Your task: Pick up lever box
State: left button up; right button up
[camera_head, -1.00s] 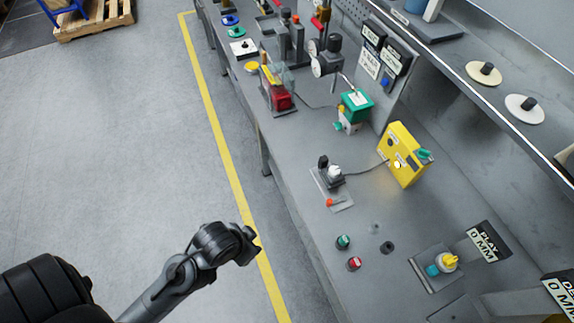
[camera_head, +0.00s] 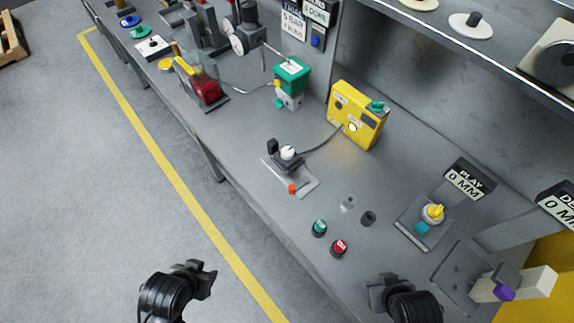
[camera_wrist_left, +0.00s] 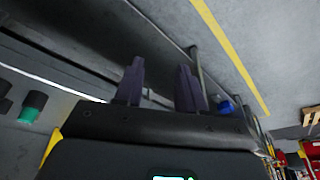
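No part is clearly marked as the lever box. A yellow box (camera_head: 352,118) with a teal handle on its top corner stands on the bench right of centre. A cable runs from it to a small black device with a white knob (camera_head: 288,153) on a plate. At the lower right, a pale bar with a purple piece (camera_head: 515,286) sits by a grey plate. My left gripper (camera_head: 208,277) is over the floor in front of the bench, away from these things; its two fingers stand apart in the left wrist view (camera_wrist_left: 160,75), empty. My right gripper (camera_head: 374,290) is low over the bench's front edge; its fingers are unclear.
Green (camera_head: 319,228) and red (camera_head: 339,247) buttons stand near the bench's front edge. A green-topped device (camera_head: 291,76) and a red part (camera_head: 206,91) stand farther left. A shelf (camera_head: 468,48) overhangs the back. A yellow-knobbed fixture (camera_head: 433,213) sits at right.

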pick_arm(q)
jog(key=shift+c, duration=0.2)
jog(key=w+f+m+t, duration=0.1)
jog(key=w+f, duration=0.1)
jog(key=w, duration=1)
jog(key=m+t+h, duration=0.2)
jog(key=m+h, duration=0.1)
jog(key=m, duration=0.1)
send_near(269, 144)
jog(key=s+a+f, duration=0.1)
jog(key=a+f, duration=0.1)
jog(key=s+a+f, duration=0.1)
jog(key=a+f, duration=0.1)
jog(key=f, duration=0.1)
jog(key=s+a+f, duration=0.1)
jog(key=a+f, duration=0.1)
jog(key=f, duration=0.1)
jog(key=shift+a, duration=0.25)
jog(key=w+d+r+m+h, duration=0.2)
jog(key=w+d+r+h, duration=0.1)
jog(key=w+d+r, duration=0.15)
jog(key=shift+d+r+x, duration=0.1)
jog(key=shift+d+x, duration=0.05)
jog(key=shift+x, duration=1.05)
jog(key=shift+d+r+x, duration=0.1)
jog(key=shift+d+x, duration=0.05)
jog(key=shift+x, duration=1.05)
jog(key=shift+d+r+x, duration=0.1)
jog(key=shift+d+x, duration=0.05)
jog(key=shift+x, duration=1.05)
